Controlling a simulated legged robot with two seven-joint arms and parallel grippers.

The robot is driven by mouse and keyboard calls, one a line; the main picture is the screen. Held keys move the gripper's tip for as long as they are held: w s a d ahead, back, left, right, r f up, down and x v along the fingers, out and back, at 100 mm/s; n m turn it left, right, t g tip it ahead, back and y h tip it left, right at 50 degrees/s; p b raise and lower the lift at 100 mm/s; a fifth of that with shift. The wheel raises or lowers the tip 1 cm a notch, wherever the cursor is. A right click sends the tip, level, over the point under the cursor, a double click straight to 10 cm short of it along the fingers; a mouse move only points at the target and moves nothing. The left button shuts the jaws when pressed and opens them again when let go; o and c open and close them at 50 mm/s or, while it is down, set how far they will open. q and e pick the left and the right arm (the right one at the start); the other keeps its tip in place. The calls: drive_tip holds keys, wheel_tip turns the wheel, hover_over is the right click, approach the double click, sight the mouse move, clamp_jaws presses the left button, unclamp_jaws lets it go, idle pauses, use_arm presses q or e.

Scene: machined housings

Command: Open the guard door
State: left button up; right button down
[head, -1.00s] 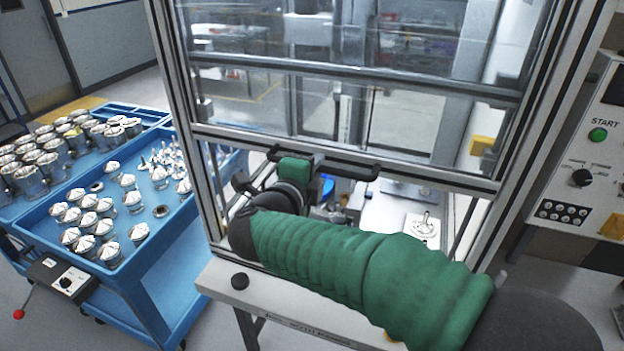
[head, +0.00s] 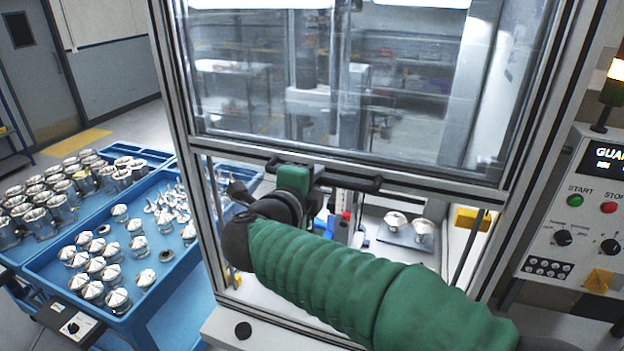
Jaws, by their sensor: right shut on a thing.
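The guard door (head: 340,90) is a clear panel in a grey metal frame, in the middle of the head view. Its bottom rail stands above the machine's lower opening, and part of the inside shows below it. A black bar handle (head: 348,182) runs along the bottom rail. My right gripper (head: 292,180), at the end of the green-sleeved arm, is shut on the handle near its left end. The fingertips are partly hidden by the gripper body. My left gripper is not in view.
A control panel (head: 577,215) with green START and red STOP buttons stands at the right. Blue carts (head: 185,288) with metal housings stand at the left. Below the door, two pale machined parts (head: 396,219) sit inside on a plate. The frame's uprights flank the opening.

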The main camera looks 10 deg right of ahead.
drive_tip(key=shift+d, duration=0.1)
drive_tip(key=c, duration=1.5)
unclamp_jaws()
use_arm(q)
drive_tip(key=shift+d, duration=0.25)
use_arm(e)
drive_tip(key=shift+o, duration=0.5)
drive_tip(key=shift+d, duration=0.15)
drive_tip(key=shift+s+a, duration=0.3)
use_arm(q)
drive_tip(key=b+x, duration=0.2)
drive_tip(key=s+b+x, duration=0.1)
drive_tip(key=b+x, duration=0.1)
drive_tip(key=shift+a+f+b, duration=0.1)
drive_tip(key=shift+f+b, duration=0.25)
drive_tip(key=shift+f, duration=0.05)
use_arm(e)
drive_tip(key=v, duration=1.6)
